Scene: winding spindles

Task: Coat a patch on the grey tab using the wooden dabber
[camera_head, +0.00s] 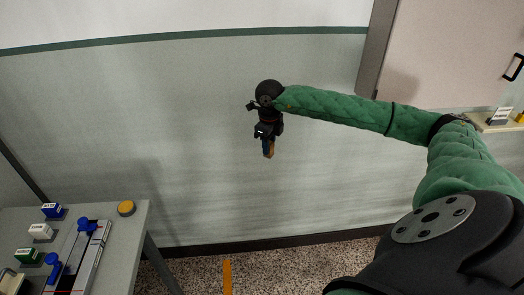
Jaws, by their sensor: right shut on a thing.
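My right gripper (267,138) hangs in front of the pale green wall, fingers down, at the end of my green-sleeved right arm. It is shut on the wooden dabber (269,152), a small brown piece that shows just below the fingers. Most of the dabber is hidden by the gripper. Gripper and dabber are well apart from the table. I cannot make out the grey tab for certain. My left gripper is not in view.
A grey table (120,238) at lower left holds a metal rail (88,262) with blue clamps, a yellow disc (126,208), and small blue (52,211), white (40,232) and green (28,256) boxes. A shelf (492,123) is at right. An orange strip (227,278) marks the speckled floor.

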